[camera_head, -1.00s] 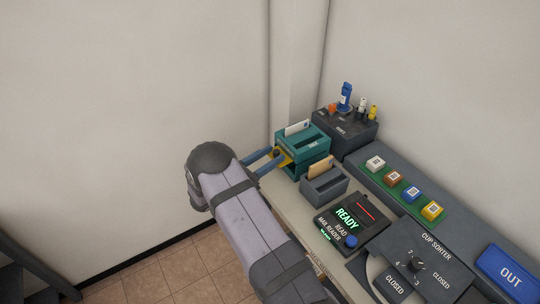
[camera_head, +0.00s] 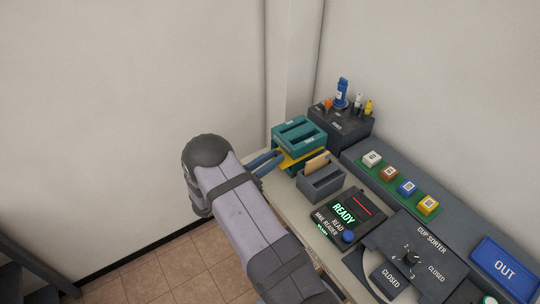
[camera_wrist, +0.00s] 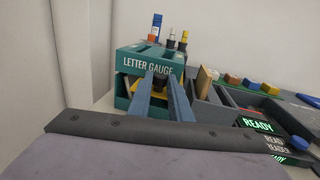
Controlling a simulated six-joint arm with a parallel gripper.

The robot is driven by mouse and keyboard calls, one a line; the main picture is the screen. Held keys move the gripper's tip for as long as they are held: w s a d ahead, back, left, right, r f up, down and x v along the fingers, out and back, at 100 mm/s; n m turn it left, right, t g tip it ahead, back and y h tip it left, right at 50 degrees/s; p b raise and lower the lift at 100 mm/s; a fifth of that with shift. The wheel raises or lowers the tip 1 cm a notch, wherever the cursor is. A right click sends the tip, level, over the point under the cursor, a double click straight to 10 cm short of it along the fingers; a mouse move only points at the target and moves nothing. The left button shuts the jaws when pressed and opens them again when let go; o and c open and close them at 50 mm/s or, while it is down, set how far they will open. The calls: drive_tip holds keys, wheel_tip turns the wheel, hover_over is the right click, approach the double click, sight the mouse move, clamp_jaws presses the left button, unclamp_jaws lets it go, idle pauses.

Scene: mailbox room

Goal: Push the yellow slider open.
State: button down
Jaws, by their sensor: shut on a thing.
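The teal letter gauge (camera_head: 299,137) stands at the far left end of the counter, and its label shows in the wrist view (camera_wrist: 148,64). The yellow slider (camera_head: 298,162) shows in the gap under the gauge's upper part. In the wrist view a little yellow (camera_wrist: 176,75) shows behind a dark knob (camera_wrist: 160,82). My gripper's blue fingers (camera_head: 266,162) reach the slider's near side. In the wrist view the fingers (camera_wrist: 164,76) are on either side of the knob, shut on it. The fingers hide part of the slider.
A grey letter holder (camera_head: 321,181) with a tan envelope stands right beside the gauge. A dark rack (camera_head: 340,128) with bottles stands behind it. The mail reader (camera_head: 345,217) showing READY lies to the right, with colored blocks (camera_head: 390,175) behind.

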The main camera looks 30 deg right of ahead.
drive_tip(key=shift+s, duration=0.2)
drive_tip(key=c, duration=1.6)
unclamp_jaws()
drive_tip(key=shift+s+a+b, duration=0.2)
drive_tip(key=shift+a+b, duration=0.25)
drive_tip(key=shift+a, duration=0.75)
drive_tip(key=shift+s+a+b, duration=0.2)
drive_tip(key=shift+a+b, duration=0.2)
drive_tip(key=shift+a, duration=0.8)
drive_tip(key=shift+s+a+b, duration=0.2)
drive_tip(key=shift+a+b, duration=0.25)
drive_tip(key=shift+a, duration=0.75)
